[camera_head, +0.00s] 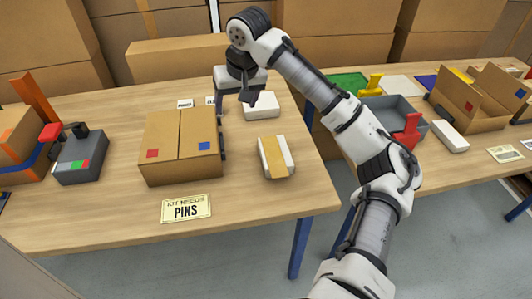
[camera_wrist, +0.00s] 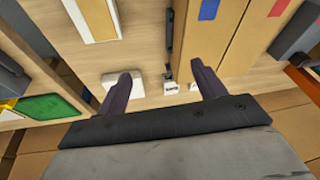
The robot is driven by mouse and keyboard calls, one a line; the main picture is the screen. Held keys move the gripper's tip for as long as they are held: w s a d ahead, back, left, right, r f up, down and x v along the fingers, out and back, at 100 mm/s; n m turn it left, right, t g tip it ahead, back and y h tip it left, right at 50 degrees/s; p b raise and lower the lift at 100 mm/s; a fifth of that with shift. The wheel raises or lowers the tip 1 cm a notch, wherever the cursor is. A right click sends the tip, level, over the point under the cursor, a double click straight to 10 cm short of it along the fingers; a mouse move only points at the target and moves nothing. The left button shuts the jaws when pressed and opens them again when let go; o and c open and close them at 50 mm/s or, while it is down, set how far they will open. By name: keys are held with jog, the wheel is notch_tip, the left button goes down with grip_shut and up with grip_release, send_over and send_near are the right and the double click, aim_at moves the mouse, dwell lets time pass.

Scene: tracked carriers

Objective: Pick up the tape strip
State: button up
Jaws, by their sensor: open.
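A tan-yellow strip (camera_head: 272,157) lies lengthwise along a white box (camera_head: 289,152) near the right edge of the left table; I cannot tell whether it is the tape strip. It also shows at the top of the wrist view (camera_wrist: 98,16). A thin dark bar (camera_head: 222,138) runs along the right side of a closed cardboard box (camera_head: 180,170), also seen in the wrist view (camera_wrist: 170,32). My gripper (camera_head: 235,98) is above the table's far part, beside a second white box (camera_head: 262,106). Its fingers (camera_wrist: 163,78) are apart with nothing held between them.
Small cards (camera_head: 185,104) stand near my gripper. A "PINS" card (camera_head: 186,209) lies at the front. A grey device (camera_head: 80,160) stands left of the cardboard box. The right table holds a grey bin (camera_head: 398,104) and an open carton (camera_head: 470,110). Stacked boxes (camera_head: 160,55) rise behind.

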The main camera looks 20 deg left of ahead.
jog(key=w+d+m+g+h, duration=0.1)
jog(key=d+m+g+h, duration=0.15)
jog(key=d, duration=0.65)
send_over(274, 155)
jog(key=shift+t+h, duration=0.35)
jog(key=shift+t, duration=0.1)
notch_tip(274, 155, down, 8)
jog(key=shift+a+r, duration=0.1)
jog(key=shift+a, duration=0.05)
jog(key=shift+f+p, duration=0.9)
jog(key=shift+f, duration=2)
jog(key=c, duration=1.1)
